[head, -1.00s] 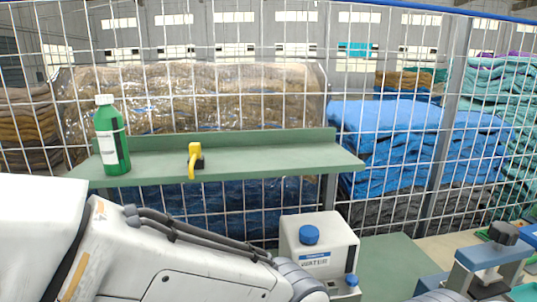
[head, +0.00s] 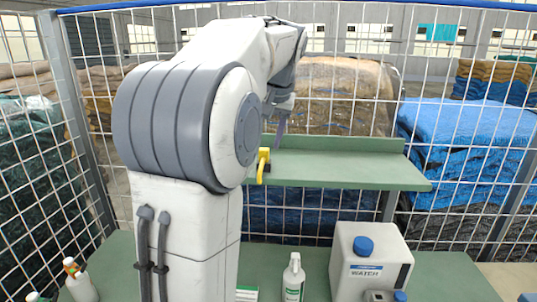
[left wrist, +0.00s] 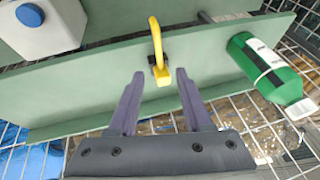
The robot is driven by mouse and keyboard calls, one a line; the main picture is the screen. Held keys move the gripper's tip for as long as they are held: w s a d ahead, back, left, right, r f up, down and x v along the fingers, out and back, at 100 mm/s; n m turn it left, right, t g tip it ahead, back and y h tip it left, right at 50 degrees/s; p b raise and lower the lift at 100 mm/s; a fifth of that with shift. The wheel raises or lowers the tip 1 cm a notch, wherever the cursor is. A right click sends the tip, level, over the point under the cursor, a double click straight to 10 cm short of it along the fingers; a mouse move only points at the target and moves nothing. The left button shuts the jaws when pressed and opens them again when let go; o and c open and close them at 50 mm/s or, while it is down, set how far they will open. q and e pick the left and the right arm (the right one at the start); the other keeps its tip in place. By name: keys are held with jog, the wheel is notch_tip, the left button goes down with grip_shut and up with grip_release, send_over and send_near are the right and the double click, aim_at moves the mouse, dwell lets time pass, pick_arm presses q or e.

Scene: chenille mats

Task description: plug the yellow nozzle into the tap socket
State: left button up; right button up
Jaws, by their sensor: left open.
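The yellow nozzle (head: 262,168), a bent spout, sits in a small dark holder at the front edge of the green shelf. In the left wrist view the nozzle (left wrist: 156,42) stands just beyond and between the fingertips. My left gripper (left wrist: 158,76) is open, its purple fingers pointing at the nozzle with nothing held. In the head view the left gripper (head: 281,126) is above the shelf by the nozzle, partly hidden by my arm. The white water can (head: 370,262) has a tap part with a blue knob (head: 400,296) low at its front, cut by the frame edge; its socket opening cannot be made out.
The green shelf (head: 350,170) runs along a wire fence. A green bottle (left wrist: 266,68) lies to the nozzle's right in the left wrist view. A white bottle (head: 293,278) stands on the green bench left of the can. More bottles (head: 80,284) stand at lower left.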

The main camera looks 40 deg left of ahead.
pick_arm(q)
jog(key=p+x, duration=0.3)
jog(key=x, duration=0.6)
jog(key=shift+w+a+f, duration=0.1)
jog(key=shift+f, duration=0.1)
jog(key=shift+w+f, duration=0.1)
jog(key=shift+f, duration=0.1)
grip_shut()
